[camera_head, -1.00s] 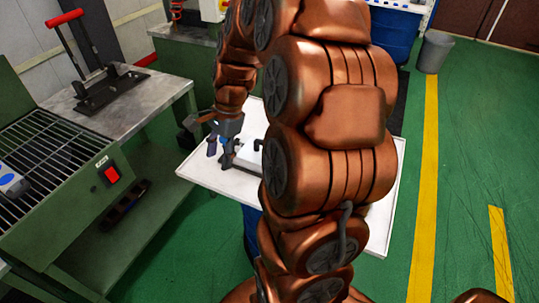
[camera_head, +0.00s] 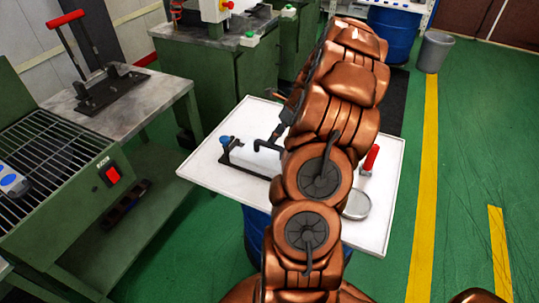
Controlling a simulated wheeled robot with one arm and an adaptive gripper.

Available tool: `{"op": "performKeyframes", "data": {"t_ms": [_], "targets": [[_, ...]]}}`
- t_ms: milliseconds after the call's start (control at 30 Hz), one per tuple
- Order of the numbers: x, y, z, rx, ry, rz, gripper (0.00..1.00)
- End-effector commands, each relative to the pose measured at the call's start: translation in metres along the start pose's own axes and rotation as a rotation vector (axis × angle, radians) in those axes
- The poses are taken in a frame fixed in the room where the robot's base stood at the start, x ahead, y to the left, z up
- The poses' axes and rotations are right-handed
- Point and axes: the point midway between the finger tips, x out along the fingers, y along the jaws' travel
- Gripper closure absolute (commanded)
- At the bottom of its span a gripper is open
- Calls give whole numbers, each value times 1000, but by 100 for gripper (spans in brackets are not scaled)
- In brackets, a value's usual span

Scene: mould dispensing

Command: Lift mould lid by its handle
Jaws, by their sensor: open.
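The mould (camera_head: 256,160) sits on the white table top, a pale block in a dark frame, with a blue knob (camera_head: 225,141) at its left end. A small dark handle (camera_head: 258,145) stands on the pale lid. My gripper (camera_head: 276,134) is open, just right of and above the handle in the picture. Its dark fingers overlap the handle's outline, so I cannot tell whether they touch. My arm hides the right end of the mould and part of the gripper.
The white table (camera_head: 205,178) also holds a red-handled tool (camera_head: 371,158) and a round metal dish (camera_head: 356,205), right of my arm. A green workbench with a grey top (camera_head: 140,105) stands left. Green floor is open at right.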

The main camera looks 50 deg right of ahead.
Motion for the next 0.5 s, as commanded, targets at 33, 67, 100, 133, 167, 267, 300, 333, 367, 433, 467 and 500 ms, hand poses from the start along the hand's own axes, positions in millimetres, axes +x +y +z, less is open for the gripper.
{"op": "performKeyframes", "data": {"t_ms": [33,67,100,133,167,267,300,333,367,433,467,500], "targets": [[4,1,0,0,1,3,48],[5,1,0,0,1,2,48],[7,0,0,0,0,1,48],[8,0,1,0,0,1,48],[10,0,1,0,0,1,48],[19,1,2,0,1,3,48],[24,1,3,-1,2,5,48],[28,2,4,-1,2,6,48],[31,2,4,-2,3,6,48],[41,1,4,-2,2,4,48],[45,1,4,-2,2,3,48],[50,1,4,-3,2,4,48]]}}
